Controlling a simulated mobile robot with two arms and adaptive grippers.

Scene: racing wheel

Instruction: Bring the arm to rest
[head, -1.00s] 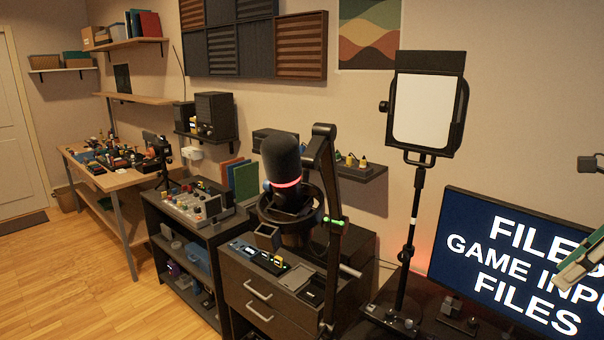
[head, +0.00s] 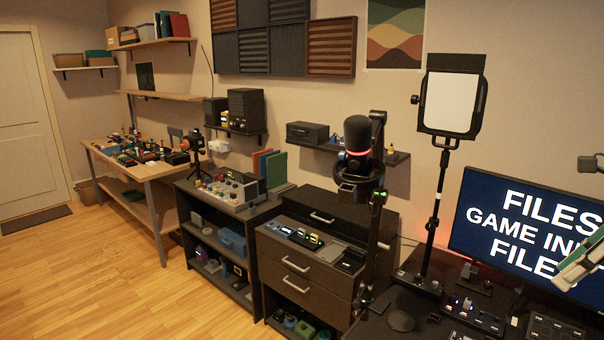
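The boom arm (head: 379,215) is dark with a green-lit joint and rises from beside the desk. It carries a black microphone (head: 357,133) with a red glowing ring, held upright in a round mount (head: 358,188) in front of the wall shelf. My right gripper (head: 578,268) shows only in part at the right edge, in front of the monitor, well to the right of the boom arm. It is apart from the boom arm. Its fingers are too unclear to tell their state. My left gripper is not in view.
A monitor (head: 520,225) and a light panel (head: 452,100) on a stand are at the right. A black drawer cabinet (head: 295,262) stands behind the boom arm, with an open shelf unit (head: 217,257) and workbench (head: 150,171) farther left. The wooden floor (head: 110,270) at lower left is clear.

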